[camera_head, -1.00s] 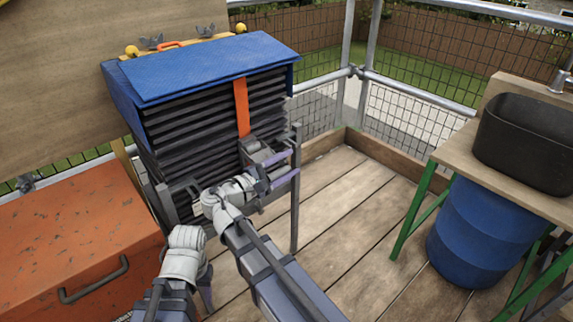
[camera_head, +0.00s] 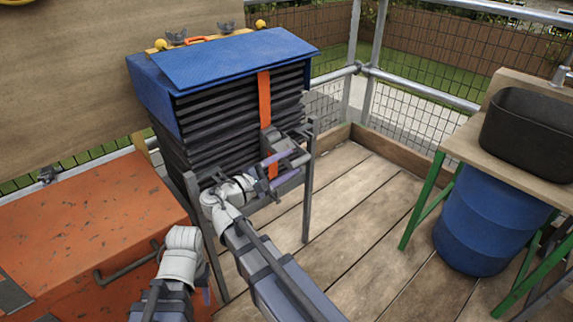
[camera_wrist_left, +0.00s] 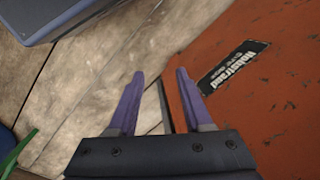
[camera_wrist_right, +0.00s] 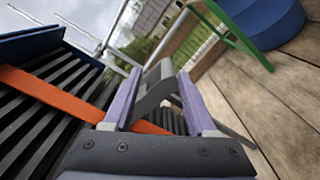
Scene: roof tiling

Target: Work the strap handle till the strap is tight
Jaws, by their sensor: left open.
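The orange strap (camera_head: 264,98) runs down the front of a stack of dark slats or tiles under a blue cover. A grey strap handle and ratchet (camera_head: 273,138) sits on the strap, low on the stack's front. My right gripper (camera_head: 285,163) is at the handle. In the right wrist view, its purple fingers stand apart on either side of the grey handle (camera_wrist_right: 155,90), with no clear grip on it. My left gripper (camera_wrist_left: 160,75) is open and empty, low beside the orange chest. Whether the strap is tight cannot be told.
The stack stands in a grey frame (camera_head: 309,190). An orange chest (camera_head: 85,225) is at the left. A black tub (camera_head: 530,125) on a wooden bench and a blue barrel (camera_head: 490,220) are at the right. The plank floor between is clear.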

